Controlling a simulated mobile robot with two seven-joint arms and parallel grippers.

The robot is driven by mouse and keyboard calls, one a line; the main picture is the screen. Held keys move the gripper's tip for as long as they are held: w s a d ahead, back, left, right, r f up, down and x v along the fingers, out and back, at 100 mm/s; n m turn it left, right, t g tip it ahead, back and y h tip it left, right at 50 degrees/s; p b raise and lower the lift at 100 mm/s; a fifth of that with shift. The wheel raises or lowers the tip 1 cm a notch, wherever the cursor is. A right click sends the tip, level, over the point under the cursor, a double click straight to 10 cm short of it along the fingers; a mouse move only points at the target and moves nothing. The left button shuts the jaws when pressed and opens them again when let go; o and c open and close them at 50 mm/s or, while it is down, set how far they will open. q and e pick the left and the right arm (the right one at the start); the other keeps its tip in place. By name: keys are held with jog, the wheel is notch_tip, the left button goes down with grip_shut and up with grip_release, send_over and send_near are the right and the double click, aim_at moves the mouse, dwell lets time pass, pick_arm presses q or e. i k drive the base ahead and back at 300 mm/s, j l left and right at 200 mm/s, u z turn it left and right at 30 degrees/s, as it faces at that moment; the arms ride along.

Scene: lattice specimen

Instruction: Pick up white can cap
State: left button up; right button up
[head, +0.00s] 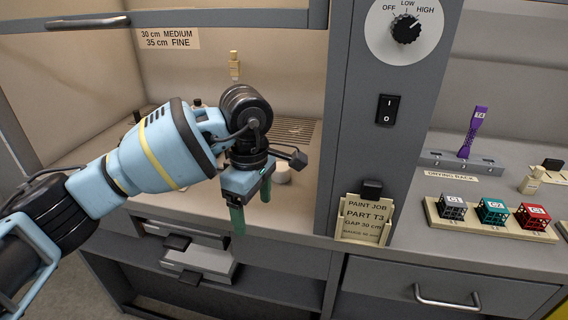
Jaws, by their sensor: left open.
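A small white cylinder, which looks like the white can cap (282,174), sits on the pale floor of the spray booth. My left gripper (252,206) reaches in from the left and points down, with its two green fingers spread apart and nothing visible between them. The cap is just to the right of and behind the fingers, and I see a gap between them in the picture. The gripper's wrist hides part of the booth behind it. My right gripper is not in view.
The booth's grey right post (357,120) carries a dial and a switch. A job card (363,219) stands at its foot. To the right are a drying rack (462,164) with a purple part and a tray of lattice cubes (491,212). A beige bottle (234,66) stands at the back.

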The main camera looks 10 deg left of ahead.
aim_at(282, 174)
jog(key=i, duration=0.85)
